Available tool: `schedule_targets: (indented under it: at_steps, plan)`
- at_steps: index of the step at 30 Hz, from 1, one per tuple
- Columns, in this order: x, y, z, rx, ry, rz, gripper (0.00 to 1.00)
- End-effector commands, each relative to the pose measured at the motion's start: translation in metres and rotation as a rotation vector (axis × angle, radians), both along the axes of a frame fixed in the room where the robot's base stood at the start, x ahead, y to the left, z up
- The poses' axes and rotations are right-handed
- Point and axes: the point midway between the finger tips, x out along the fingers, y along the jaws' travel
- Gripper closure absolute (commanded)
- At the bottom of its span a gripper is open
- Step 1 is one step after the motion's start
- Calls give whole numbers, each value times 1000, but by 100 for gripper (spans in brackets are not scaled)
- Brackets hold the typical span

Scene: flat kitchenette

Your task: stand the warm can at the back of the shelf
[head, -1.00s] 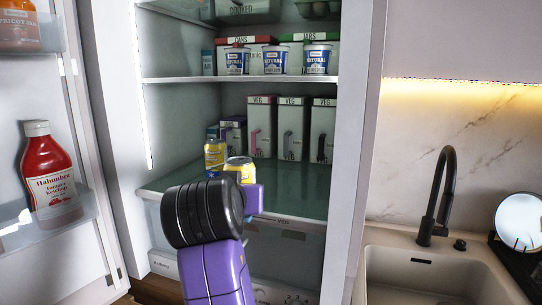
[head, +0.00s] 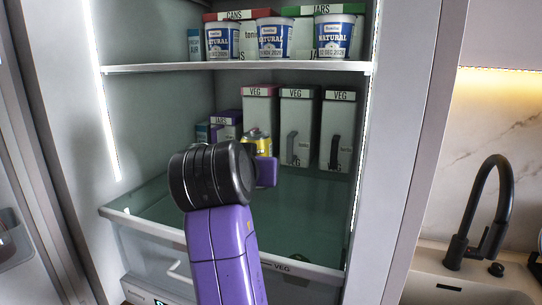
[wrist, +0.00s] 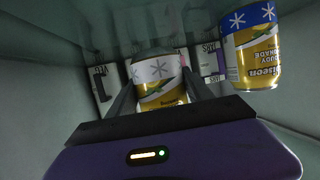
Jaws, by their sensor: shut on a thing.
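My gripper (wrist: 158,82) is shut on a yellow can (wrist: 162,92) with a pale band of grey snowflakes. In the head view the top of this can (head: 258,143) shows beyond my wrist, inside the fridge over the green glass shelf (head: 310,205). I cannot tell whether its base touches the glass. A second yellow can (wrist: 252,60), with a blue band and white snowflakes, stands to the right in the wrist view, apart from the held one. My arm hides it in the head view.
White VEG boxes (head: 297,130) stand along the back right, and a purple-lidded JARS box (head: 227,122) at back left. The shelf above (head: 240,67) holds several tubs (head: 275,38). Side walls bound the bay; the shelf's right front is clear.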

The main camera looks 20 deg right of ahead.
Motion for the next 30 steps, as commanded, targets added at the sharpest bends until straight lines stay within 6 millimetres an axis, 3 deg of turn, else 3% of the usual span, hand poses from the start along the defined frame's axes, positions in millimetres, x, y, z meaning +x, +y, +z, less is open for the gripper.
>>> schedule_targets:
  at_steps: [18, 24, 30]
  plan:
    - [131, -62, 5, 1, 1, -1, 100]
    - [149, -69, 3, 2, -2, 0, 100]
    - [151, -70, -9, 1, 2, 0, 100]
